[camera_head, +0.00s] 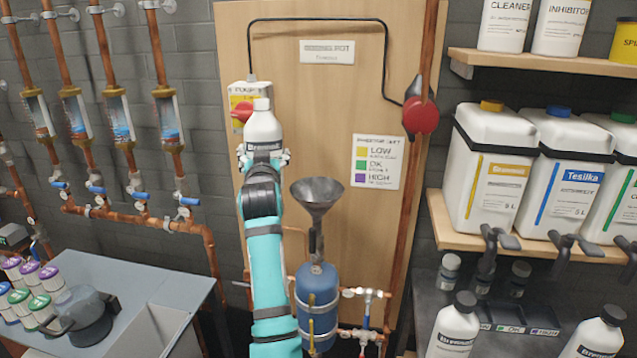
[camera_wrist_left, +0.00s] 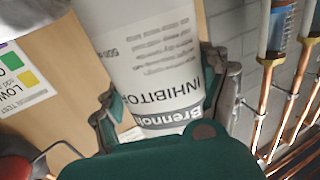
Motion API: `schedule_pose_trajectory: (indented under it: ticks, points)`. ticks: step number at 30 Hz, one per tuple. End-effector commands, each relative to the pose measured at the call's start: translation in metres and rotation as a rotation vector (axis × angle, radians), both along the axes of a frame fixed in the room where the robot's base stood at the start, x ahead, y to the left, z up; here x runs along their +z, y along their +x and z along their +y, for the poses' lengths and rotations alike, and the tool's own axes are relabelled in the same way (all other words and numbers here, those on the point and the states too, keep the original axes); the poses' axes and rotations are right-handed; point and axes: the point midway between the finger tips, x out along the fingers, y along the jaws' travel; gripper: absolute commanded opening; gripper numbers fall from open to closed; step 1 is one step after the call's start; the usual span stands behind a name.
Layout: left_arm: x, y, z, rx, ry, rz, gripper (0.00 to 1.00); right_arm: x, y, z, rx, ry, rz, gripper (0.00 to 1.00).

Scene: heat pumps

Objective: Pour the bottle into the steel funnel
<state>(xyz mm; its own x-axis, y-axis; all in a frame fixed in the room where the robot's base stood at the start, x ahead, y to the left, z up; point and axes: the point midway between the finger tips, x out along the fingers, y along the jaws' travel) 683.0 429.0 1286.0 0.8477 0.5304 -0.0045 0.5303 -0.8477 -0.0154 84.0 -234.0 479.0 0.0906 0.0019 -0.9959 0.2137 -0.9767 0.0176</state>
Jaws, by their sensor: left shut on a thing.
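A white bottle (camera_head: 263,127) with a grey label band stands upright in my left gripper (camera_head: 264,157), in front of the wooden board. In the left wrist view the bottle (camera_wrist_left: 145,65) reads "INHIBITOR", and the fingers of my left gripper (camera_wrist_left: 168,105) are closed around its sides. The steel funnel (camera_head: 317,197) sits to the right of and lower than the bottle, above a blue vessel (camera_head: 317,295). The bottle is apart from the funnel and not tipped over it. Whether its neck is capped is unclear. My right gripper is not in view.
A pump box (camera_head: 245,95) with a red knob is close behind the bottle. Copper pipes with gauges (camera_head: 115,115) line the left wall. A shelf (camera_head: 540,245) with large canisters is at right, and more bottles (camera_head: 455,325) stand below. A grey table (camera_head: 130,290) is lower left.

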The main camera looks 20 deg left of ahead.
Motion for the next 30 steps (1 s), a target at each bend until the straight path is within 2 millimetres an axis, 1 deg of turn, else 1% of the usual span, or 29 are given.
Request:
schedule_pose_trajectory:
  ticks: [5, 8, 12, 15, 30]
  points:
    - [0.012, 0.001, 0.001, -0.001, -0.013, -0.01, 0.21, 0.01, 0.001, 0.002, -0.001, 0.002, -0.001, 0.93]
    - [0.025, 0.001, 0.001, -0.001, -0.013, -0.012, 0.21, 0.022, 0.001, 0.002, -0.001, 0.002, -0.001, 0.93]
    - [0.048, 0.0, 0.001, -0.001, -0.012, -0.011, 0.21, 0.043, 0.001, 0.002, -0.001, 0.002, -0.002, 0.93]
    - [0.057, 0.0, 0.001, -0.001, -0.013, -0.01, 0.21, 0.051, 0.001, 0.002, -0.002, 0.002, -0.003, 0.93]
    - [0.055, 0.0, 0.001, -0.001, -0.012, -0.01, 0.21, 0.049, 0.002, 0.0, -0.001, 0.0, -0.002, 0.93]
